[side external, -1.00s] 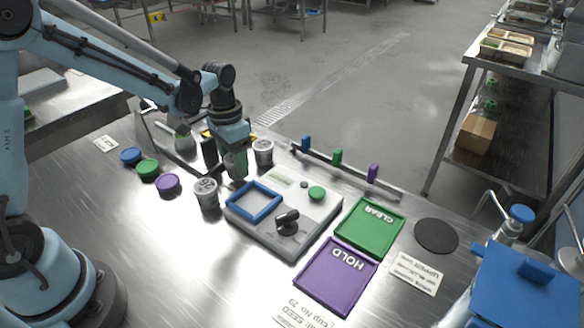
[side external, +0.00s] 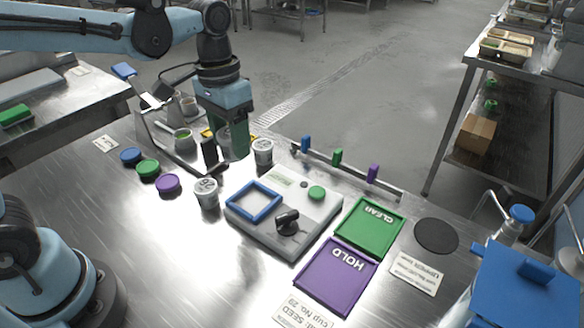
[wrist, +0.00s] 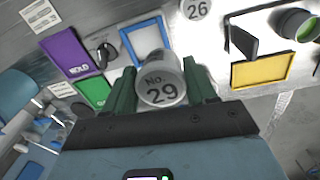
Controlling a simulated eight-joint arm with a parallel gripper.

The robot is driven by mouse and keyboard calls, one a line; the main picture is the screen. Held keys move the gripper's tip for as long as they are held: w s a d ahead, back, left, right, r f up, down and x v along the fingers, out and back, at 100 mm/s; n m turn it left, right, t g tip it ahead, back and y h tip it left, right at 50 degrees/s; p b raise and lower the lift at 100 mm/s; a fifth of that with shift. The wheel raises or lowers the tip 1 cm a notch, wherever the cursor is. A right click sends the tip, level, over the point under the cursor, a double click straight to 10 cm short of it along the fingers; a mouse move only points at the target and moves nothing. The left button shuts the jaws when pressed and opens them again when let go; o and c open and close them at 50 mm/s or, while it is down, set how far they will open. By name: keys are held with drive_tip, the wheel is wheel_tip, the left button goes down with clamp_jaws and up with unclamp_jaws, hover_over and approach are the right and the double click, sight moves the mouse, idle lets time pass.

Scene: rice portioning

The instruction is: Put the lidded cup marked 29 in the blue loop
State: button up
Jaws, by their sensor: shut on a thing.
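My gripper (side external: 229,150) is shut on the lidded cup marked 29 (wrist: 161,92). In the wrist view its grey lid, reading "No. 29", lies between my two green fingers. In the side view the cup is mostly hidden by the fingers. They hang above the table, behind and left of the blue loop (side external: 269,213). The blue loop is a square frame on a grey device, with an empty middle. It also shows in the wrist view (wrist: 126,48), beyond the held cup.
A cup marked 26 (side external: 207,194) stands left of the loop; another lidded cup (side external: 263,152) stands behind it. A black knob (side external: 287,222) and green button (side external: 317,193) sit on the device. Green (side external: 388,248) and purple (side external: 318,299) trays lie to the right.

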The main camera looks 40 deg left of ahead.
drive_tip(key=a+r+n, duration=0.1)
drive_tip(key=a+r, duration=0.2)
drive_tip(key=a, duration=0.1)
drive_tip(key=s+d+f+m, duration=0.1)
drive_tip(key=s+d+f, duration=0.2)
drive_tip(key=s+d, duration=0.45)
drive_tip(key=s+d+f+m, duration=0.1)
drive_tip(key=s+d+f, duration=0.1)
drive_tip(key=s+d, duration=0.6)
hover_over(221, 239)
wheel_tip(221, 239, down, 8)
drive_tip(key=shift+w+a+r, duration=0.1)
drive_tip(key=shift+a+r, duration=0.05)
drive_tip(key=shift+r, duration=0.1)
drive_tip(key=shift+f, duration=1.95)
drive_tip(key=shift+f, duration=0.15)
drive_tip(key=o, duration=1)
drive_tip(key=shift+o, duration=0.2)
